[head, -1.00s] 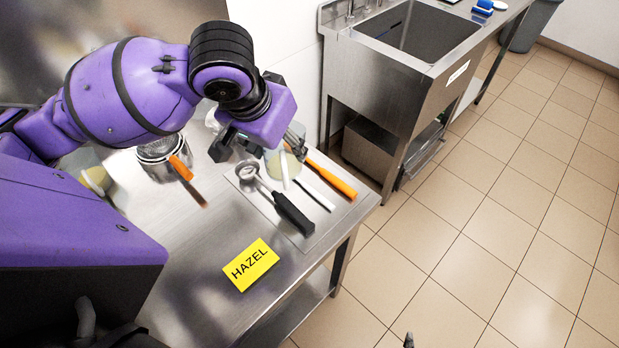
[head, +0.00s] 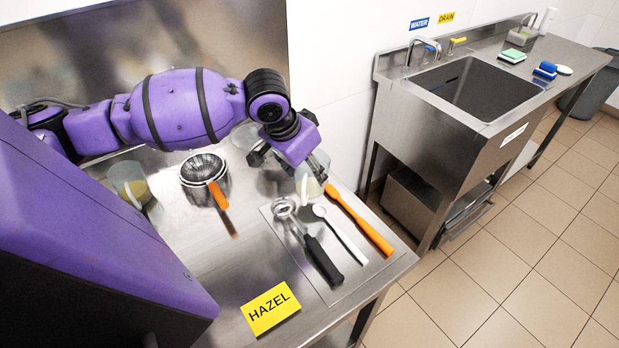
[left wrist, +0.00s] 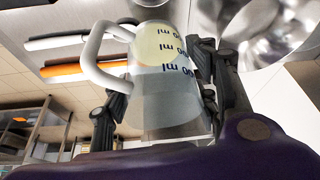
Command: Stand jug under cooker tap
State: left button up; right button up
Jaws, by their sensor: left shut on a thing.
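My left gripper (head: 291,166) is shut on a clear jug (head: 314,172) at the back right of the steel table, beside the orange-handled tool. In the left wrist view the jug (left wrist: 168,95) sits between the two dark fingers. It has blue volume marks, a white handle on the left and something pale yellow in it. Whether its base touches the table I cannot tell. A second clear jug (head: 131,186) with yellowish contents stands at the table's left. No cooker tap can be made out. My right gripper is out of view.
A steel sink (head: 476,88) stands to the right. Tiled floor (head: 500,270) is open at front right.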

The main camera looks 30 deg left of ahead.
aim_at(308, 178)
pick_arm(q)
jog(key=shift+w+a+f, duration=0.25)
jog(key=shift+f, duration=0.1)
jog(key=shift+w+a+f, duration=0.1)
jog(key=shift+f, duration=0.8)
jog(key=shift+w+a+f, duration=0.1)
jog(key=shift+f, duration=0.75)
jog(key=shift+f, duration=0.1)
jog(key=shift+f, duration=0.1)
jog(key=o, duration=1.2)
jog(key=shift+c, duration=0.2)
